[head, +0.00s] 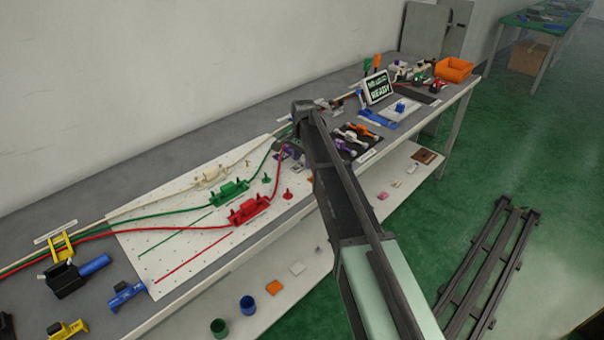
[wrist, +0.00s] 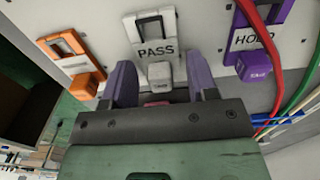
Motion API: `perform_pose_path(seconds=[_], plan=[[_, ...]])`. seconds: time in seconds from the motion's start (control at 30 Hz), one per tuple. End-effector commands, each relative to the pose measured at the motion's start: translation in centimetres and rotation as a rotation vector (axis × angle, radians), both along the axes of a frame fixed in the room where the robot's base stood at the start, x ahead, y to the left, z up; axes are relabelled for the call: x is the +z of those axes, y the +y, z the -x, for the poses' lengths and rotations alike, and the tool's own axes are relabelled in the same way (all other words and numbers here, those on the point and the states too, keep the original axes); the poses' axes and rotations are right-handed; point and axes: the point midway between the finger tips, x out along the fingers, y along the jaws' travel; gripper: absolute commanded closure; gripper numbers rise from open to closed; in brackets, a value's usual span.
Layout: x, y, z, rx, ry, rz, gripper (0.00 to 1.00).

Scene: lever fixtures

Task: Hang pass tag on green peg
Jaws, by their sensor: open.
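The pass tag (wrist: 154,28), pale grey with black PASS lettering, lies in the wrist view between an orange tag (wrist: 69,56) and a purple HOLD tag (wrist: 262,35). It has a slotted top and a grey block (wrist: 159,74) at its lower edge. My gripper (wrist: 163,70) is open, its two purplish fingers on either side of that block, with gaps visible; I cannot tell their height over it. In the head view a small green peg (head: 266,179) stands on the white pegboard (head: 190,222). My arm hides the pass tag there.
A red peg (head: 287,192) and a cream peg (head: 248,162) stand near the green peg. Red (head: 249,209), green (head: 229,192) and cream (head: 210,177) fixtures with cables cross the board.

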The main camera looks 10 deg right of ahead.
Motion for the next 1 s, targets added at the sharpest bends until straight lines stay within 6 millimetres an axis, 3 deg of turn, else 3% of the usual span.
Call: perform_pose_path(seconds=[0.17, 0.53, 0.83, 1.0], plan=[[0.1, 0.0, 0.0, 0.0, 0.0, 0.0, 0.47], [0.1, 0.0, 0.0, 0.0, 0.0, 0.0, 0.99], [0.4, 0.0, 0.0, 0.0, 0.0, 0.0, 1.0], [2.1, 0.0, 0.0, 0.0, 0.0, 0.0, 1.0]])
